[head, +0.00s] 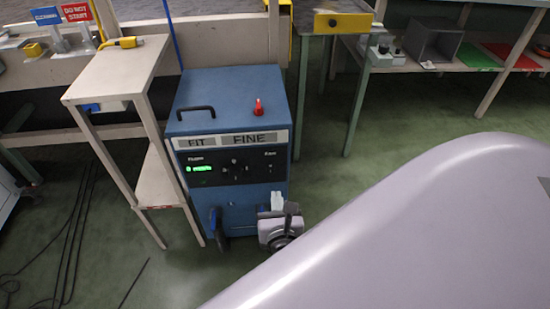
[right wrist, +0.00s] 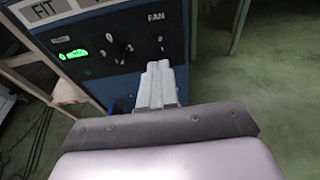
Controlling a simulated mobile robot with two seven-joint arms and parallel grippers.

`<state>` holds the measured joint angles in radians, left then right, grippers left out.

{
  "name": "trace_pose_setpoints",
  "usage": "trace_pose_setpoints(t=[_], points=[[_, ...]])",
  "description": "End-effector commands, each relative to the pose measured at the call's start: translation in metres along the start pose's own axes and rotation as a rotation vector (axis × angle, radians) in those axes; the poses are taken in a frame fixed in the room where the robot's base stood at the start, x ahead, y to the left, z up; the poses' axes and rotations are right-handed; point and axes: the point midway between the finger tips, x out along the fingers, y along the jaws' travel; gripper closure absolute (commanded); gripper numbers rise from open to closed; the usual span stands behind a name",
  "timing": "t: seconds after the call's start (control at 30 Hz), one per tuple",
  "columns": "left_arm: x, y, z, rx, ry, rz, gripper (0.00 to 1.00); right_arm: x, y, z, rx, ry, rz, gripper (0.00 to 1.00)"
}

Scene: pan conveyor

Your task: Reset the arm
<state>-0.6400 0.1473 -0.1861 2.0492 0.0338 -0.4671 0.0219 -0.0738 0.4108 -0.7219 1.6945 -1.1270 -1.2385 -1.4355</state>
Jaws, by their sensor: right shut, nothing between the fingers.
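My right gripper (head: 277,202) is in front of the lower right part of a blue wheeled machine (head: 225,100) in the head view. In the right wrist view its pale fingers (right wrist: 157,68) are together with nothing between them, pointing at the machine's front panel (right wrist: 115,45). I cannot tell whether the fingertips touch the machine. The panel carries a lit green display (head: 201,168) and several knobs. My large pale arm link fills the lower right of the head view. My left gripper is out of view.
A narrow beige table (head: 118,72) stands left of the machine, with a yellow-handled tool on top. Black cables (head: 70,235) lie on the green floor at the left. A shelf (head: 460,64) with a grey box stands at the back right. Floor between machine and shelf is clear.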

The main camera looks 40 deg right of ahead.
Motion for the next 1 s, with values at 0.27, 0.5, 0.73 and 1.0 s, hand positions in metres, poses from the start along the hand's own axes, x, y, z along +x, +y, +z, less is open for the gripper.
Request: trace_pose_setpoints(t=[0.27,0.5,0.73,1.0], points=[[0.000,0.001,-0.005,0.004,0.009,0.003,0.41,0.000,0.000,-0.001,0.005,0.003,0.001,1.00],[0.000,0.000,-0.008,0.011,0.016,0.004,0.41,-0.019,0.005,-0.039,0.363,0.233,0.018,1.00],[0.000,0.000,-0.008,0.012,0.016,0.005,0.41,-0.069,0.020,-0.085,1.181,0.641,-0.087,1.00],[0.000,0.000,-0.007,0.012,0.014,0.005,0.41,-0.114,0.027,-0.075,2.219,0.950,-0.400,1.00]])
